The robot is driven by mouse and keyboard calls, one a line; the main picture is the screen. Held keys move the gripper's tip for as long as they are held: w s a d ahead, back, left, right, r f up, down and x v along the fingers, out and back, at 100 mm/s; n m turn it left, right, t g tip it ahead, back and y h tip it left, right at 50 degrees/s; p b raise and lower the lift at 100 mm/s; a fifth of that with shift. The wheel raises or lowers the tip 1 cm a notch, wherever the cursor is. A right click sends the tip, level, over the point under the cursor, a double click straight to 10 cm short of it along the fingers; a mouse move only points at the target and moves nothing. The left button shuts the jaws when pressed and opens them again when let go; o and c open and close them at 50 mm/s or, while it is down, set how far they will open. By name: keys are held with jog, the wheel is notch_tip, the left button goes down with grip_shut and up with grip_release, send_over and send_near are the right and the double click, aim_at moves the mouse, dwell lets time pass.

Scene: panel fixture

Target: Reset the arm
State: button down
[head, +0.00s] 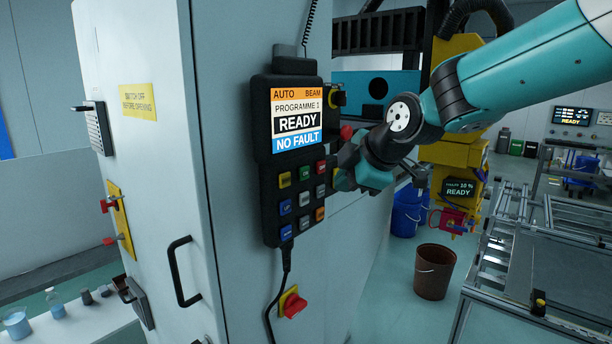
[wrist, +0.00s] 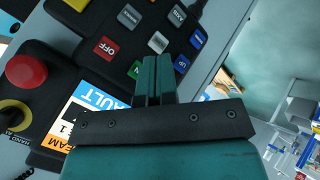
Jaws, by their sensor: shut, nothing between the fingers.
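A black teach pendant (head: 262,190) hangs on the side of the pale cabinet. Its screen (head: 297,120) reads AUTO, BEAM, PROGRAMME 1, READY, NO FAULT. Below are rows of coloured keys, including a red key (head: 320,167), a green key (head: 304,172) and a blue key (head: 285,207). My gripper (head: 342,178) is just right of the keys. In the wrist view its shut, empty fingers (wrist: 158,72) reach over the keypad and partly hide a green key. A red OFF key (wrist: 107,48) and a blue UP key (wrist: 198,39) show beside them. I cannot tell whether the fingertips touch the pendant.
A red mushroom button (wrist: 26,71) and a black selector knob (wrist: 14,116) sit on the pendant's side. The cabinet has a black handle (head: 182,272) and a red switch (head: 294,305). A brown bin (head: 433,272) and a metal frame table (head: 500,270) stand at right.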

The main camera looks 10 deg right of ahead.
dwell(0.3)
jog(key=s+a+f+m+g, duration=0.2)
jog(key=s+f+m, duration=0.1)
jog(key=s, duration=0.6)
jog(key=s+a+f+m+g, duration=0.2)
jog(key=s+f+m+g, duration=0.1)
jog(key=s, duration=0.7)
jog(key=s+a+f+m+g+b, duration=0.1)
jog(key=s+a+f+m+g, duration=0.1)
jog(key=s, duration=0.8)
jog(key=shift+s+f+m+g+y, duration=0.25)
jog(key=shift+f+m+g, duration=0.35)
jog(key=shift+m, duration=0.5)
jog(key=shift+w+r, duration=0.1)
